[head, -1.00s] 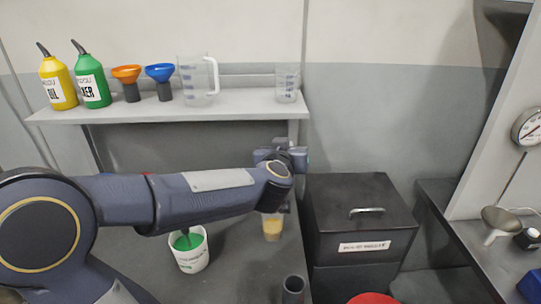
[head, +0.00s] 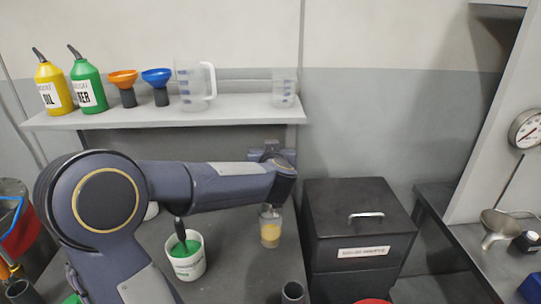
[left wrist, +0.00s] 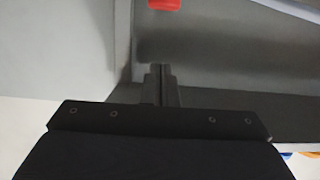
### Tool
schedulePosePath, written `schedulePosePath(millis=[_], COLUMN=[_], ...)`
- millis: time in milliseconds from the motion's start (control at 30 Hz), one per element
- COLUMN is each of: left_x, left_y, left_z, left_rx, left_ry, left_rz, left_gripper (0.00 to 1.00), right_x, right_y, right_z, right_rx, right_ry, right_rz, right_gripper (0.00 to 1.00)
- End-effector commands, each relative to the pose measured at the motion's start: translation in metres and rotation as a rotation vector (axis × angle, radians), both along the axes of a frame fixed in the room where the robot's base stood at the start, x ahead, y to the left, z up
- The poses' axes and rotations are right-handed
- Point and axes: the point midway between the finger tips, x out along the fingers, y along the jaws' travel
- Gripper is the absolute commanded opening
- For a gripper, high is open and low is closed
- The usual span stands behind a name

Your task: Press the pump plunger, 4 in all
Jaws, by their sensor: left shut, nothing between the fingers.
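I cannot make out the pump plunger in either view; my left arm covers much of the bench. My left gripper (head: 272,151) is at the right end of the bench, below the shelf, with its fingers mostly hidden by the wrist in the head view. In the left wrist view its two fingers (left wrist: 161,84) are together and empty. A red thing (left wrist: 163,5) is cut off at the top of that view, apart from the fingertips. A clear cup with amber liquid (head: 270,230) stands below my wrist. My right gripper is not in view.
A white tub of green liquid (head: 187,265) stands on the bench beside my arm. The shelf (head: 150,117) holds bottles, funnels and jugs above. A black cabinet (head: 360,205) stands to the right.

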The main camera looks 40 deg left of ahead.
Motion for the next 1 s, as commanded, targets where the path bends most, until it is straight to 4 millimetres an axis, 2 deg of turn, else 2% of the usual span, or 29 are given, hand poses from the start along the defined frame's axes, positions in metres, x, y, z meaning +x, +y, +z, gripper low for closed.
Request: schedulePosePath(millis=[100, 300, 400, 533, 1000], left_x=[0.02, 0.049, 0.047, 0.047, 0.046], left_y=[0.019, 0.043, 0.04, 0.04, 0.039], left_z=[-0.009, -0.021, -0.04, -0.051, -0.057], left_rx=[0.0, -0.001, 0.0, 0.0, 0.0], left_ry=[0.004, 0.003, 0.005, 0.002, 0.0], left_rz=[0.003, 0.003, -0.001, 0.001, 0.0], left_gripper=[0.0, 0.0, 0.0, 0.0, 0.0], right_x=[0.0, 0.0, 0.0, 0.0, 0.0], right_y=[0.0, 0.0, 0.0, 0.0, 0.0], right_z=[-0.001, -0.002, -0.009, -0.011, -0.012], right_rx=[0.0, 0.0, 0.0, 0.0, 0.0], right_ry=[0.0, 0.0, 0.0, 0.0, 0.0], right_rz=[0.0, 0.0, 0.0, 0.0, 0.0], right_gripper=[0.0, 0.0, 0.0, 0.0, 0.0])
